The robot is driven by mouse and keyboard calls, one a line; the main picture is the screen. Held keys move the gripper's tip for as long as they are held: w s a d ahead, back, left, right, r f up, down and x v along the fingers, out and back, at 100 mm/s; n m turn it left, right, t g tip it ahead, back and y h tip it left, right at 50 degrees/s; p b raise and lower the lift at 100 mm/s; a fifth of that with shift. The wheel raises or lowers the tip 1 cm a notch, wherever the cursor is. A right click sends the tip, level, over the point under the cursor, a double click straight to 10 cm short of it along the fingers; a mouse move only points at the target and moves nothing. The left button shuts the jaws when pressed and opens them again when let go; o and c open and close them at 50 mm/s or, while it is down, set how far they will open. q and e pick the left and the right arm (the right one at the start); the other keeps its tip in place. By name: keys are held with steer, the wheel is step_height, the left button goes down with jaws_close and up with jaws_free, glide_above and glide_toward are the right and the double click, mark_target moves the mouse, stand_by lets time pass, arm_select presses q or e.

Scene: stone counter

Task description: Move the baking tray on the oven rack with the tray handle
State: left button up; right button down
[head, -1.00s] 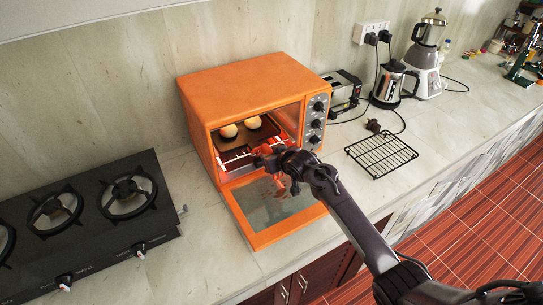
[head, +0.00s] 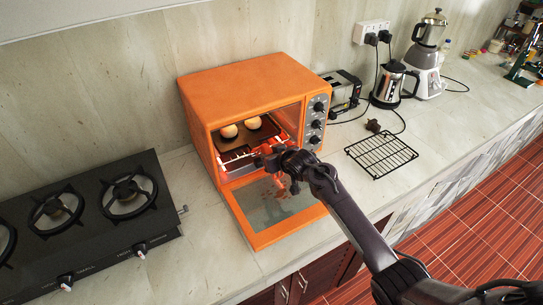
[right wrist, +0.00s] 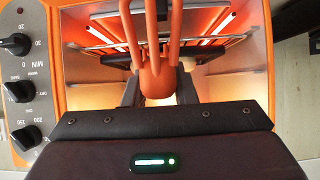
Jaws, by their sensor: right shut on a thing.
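The dark baking tray (head: 265,133) is inside the orange oven (head: 245,88), with two pale round items on it. The oven rack (right wrist: 97,32) shows as thin bars in the right wrist view. My right gripper (head: 268,159) is at the oven's open front. In the right wrist view my right gripper (right wrist: 158,92) is shut on the orange tray handle (right wrist: 157,72), whose prongs point into the oven. I cannot tell whether the prongs touch the tray. My left gripper is not in view.
The oven door (head: 272,210) is folded down below my right arm. A black gas stove (head: 90,225) is at the left. A black wire rack (head: 381,155) lies at the right, with a toaster (head: 344,92), kettle (head: 388,84) and blender (head: 428,60) behind it.

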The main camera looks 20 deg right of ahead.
steer(key=shift+f, duration=0.1)
stand_by(0.4)
steer(key=shift+s+d, duration=0.1)
steer(key=shift+s, duration=0.05)
steer(key=s, duration=0.2)
steer(key=s+d, duration=0.1)
steer(key=s, duration=0.2)
steer(key=shift+d, duration=0.1)
stand_by(0.8)
steer(key=shift+r, duration=0.25)
steer(key=w+r+v, duration=0.1)
steer(key=v, duration=1)
steer(key=shift+a+r, duration=0.25)
steer(key=shift+r, duration=0.15)
steer(key=shift+w, duration=0.1)
stand_by(0.4)
